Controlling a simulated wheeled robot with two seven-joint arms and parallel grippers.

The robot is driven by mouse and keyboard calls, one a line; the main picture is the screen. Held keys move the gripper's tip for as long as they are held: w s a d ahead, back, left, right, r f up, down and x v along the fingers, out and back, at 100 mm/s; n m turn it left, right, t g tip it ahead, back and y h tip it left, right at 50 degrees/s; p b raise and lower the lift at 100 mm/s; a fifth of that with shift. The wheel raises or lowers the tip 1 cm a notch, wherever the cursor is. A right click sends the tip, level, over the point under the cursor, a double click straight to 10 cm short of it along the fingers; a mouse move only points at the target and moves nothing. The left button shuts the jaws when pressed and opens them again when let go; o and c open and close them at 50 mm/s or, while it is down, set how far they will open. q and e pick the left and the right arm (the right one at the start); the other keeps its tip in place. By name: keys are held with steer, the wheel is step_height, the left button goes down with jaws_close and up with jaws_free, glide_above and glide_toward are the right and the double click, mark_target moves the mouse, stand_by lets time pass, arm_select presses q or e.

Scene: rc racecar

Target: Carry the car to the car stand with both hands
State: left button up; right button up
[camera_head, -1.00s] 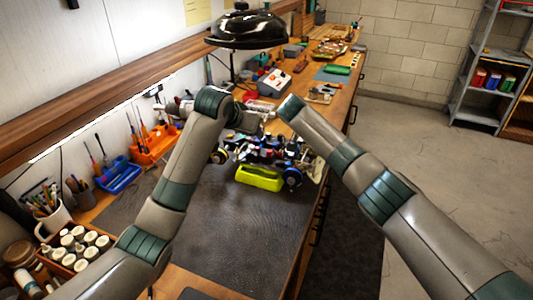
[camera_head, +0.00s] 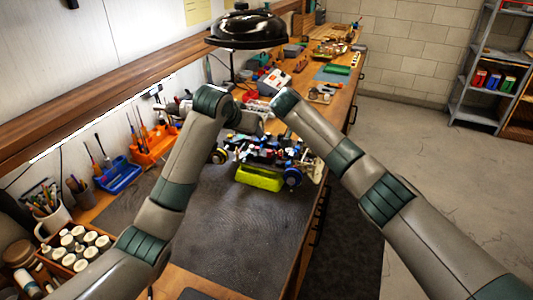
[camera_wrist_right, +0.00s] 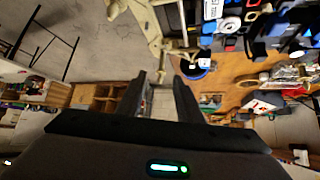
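The RC car (camera_head: 268,152), with dark, blue and white parts and blue-rimmed wheels, is at the far end of the dark mat. A yellow-green block-like thing (camera_head: 259,179) is at its near side; I cannot tell whether it is the car stand. My left gripper is mostly hidden behind its own wrist, near the car's far left side. My right gripper is hidden behind its forearm in the head view. In the right wrist view, its two fingers (camera_wrist_right: 159,78) are apart, with a beige part of the car (camera_wrist_right: 154,30) just beyond and between the tips. I cannot see contact.
The dark mat (camera_head: 235,235) is clear in front of the car. A black lamp (camera_head: 245,30) stands behind. A blue tray (camera_head: 119,175), an orange tool holder (camera_head: 155,148) and a mug of brushes (camera_head: 50,212) line the left side.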

steer(key=v, duration=0.8)
steer(key=shift+s+f, duration=0.1)
steer(key=shift+s, duration=0.05)
